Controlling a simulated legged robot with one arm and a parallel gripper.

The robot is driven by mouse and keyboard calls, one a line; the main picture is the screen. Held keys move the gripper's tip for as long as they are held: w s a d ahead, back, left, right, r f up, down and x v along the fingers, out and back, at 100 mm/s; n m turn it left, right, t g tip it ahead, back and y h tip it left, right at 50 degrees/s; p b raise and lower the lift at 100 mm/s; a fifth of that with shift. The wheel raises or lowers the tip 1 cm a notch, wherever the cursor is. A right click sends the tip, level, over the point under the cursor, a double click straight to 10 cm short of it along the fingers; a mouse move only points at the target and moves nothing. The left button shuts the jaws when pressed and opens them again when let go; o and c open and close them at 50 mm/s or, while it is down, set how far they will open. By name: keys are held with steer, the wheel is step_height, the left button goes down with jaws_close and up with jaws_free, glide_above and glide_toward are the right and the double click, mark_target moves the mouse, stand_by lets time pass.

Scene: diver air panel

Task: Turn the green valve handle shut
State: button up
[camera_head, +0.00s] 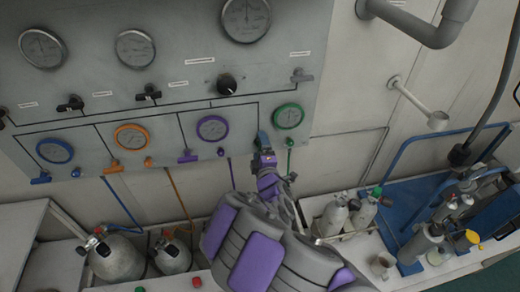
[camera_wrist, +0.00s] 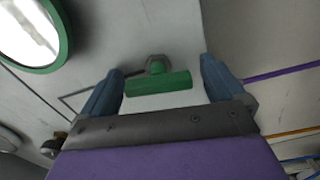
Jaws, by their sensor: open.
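The green valve handle (camera_wrist: 158,84) is a short green bar on a metal stem on the panel. My gripper (camera_head: 264,154) is at the handle, open and empty. The lower part of the handle is hidden by my gripper in the head view. I cannot tell whether the fingers reach past the bar in depth.
Purple (camera_head: 187,156), orange (camera_head: 113,168) and blue (camera_head: 41,178) valve handles sit left along the panel (camera_head: 330,40). A black knob (camera_head: 227,84) is above. Gas cylinders (camera_head: 117,257) stand below left.

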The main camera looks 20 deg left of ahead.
steer(key=c, duration=1)
steer(key=shift+f, duration=0.1)
steer(key=shift+c, duration=0.2)
steer(key=m+p, duration=0.1)
steer(key=m, duration=0.2)
steer(key=shift+f+m, duration=0.1)
steer(key=shift+m, duration=0.3)
steer(key=m+p, duration=0.1)
steer(key=m, duration=0.3)
steer(key=shift+s+m, duration=0.1)
steer(key=shift+m, duration=0.2)
steer(key=m+p, duration=0.1)
steer(key=m, duration=0.3)
steer(key=shift+m, duration=1.8)
steer(key=shift+p, duration=0.3)
